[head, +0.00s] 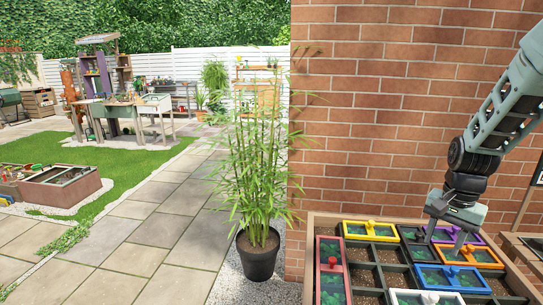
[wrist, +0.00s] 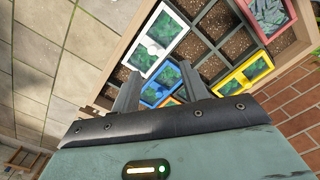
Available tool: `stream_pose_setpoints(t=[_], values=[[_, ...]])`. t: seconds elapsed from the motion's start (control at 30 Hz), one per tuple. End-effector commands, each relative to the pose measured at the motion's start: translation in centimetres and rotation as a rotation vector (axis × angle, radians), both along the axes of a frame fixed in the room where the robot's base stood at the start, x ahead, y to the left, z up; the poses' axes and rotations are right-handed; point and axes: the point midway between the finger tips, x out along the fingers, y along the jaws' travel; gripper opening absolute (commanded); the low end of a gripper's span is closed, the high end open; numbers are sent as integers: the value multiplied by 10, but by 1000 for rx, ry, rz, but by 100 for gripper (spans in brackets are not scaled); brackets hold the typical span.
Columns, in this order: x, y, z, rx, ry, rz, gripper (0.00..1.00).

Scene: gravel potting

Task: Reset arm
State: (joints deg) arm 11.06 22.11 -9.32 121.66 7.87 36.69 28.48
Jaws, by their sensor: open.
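My gripper (head: 446,240) is at the right of the head view, pointing down over a wooden planter box (head: 312,262). Its fingers are apart with nothing seen between them. In the wrist view the two fingers (wrist: 160,90) reach over the box among colored frames. Below and around it in the head view are a yellow frame (head: 350,236), an orange frame (head: 497,264) with an orange knob, a blue frame (head: 420,274), a purple frame (head: 477,236), a red frame (head: 343,296) and a white frame (head: 394,297). My gripper partly hides some of them.
A brick wall (head: 380,130) stands right behind the box. A potted bamboo (head: 258,262) stands to its left. Some compartments show bare brown soil (wrist: 238,45). Paving (head: 120,255) is open farther left, with a low wooden bed (head: 60,190) on the grass edge.

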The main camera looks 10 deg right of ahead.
Motion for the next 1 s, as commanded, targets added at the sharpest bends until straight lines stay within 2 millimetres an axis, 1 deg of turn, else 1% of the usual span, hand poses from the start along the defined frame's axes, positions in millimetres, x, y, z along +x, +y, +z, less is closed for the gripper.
stream_pose_setpoints(t=[0.03, 0.07, 0.1, 0.17, 0.2, 0.27, 0.3, 0.37, 0.4, 0.43, 0.5, 0.6, 0.7, 0.77, 1.0], values=[[0, 28, 6, 13, -8, 85, 44], [-2, 47, 10, 22, -12, 145, 44], [-5, 74, 15, 32, -19, 234, 44], [-16, 116, 23, 47, -26, 384, 44], [-26, 143, 28, 55, -32, 488, 44], [-46, 182, 36, 65, -38, 650, 44], [-61, 206, 40, 69, -42, 761, 44], [-88, 239, 46, 70, -47, 928, 44], [-107, 257, 49, 68, -50, 1038, 44], [-122, 268, 51, 66, -50, 1117, 44], [-154, 289, 54, 56, -54, 1286, 44], [-190, 304, 56, 38, -54, 1475, 44], [-212, 310, 56, 26, -54, 1584, 44], [-218, 311, 56, 21, -53, 1618, 44], [-219, 312, 56, 20, -53, 1622, 44]])
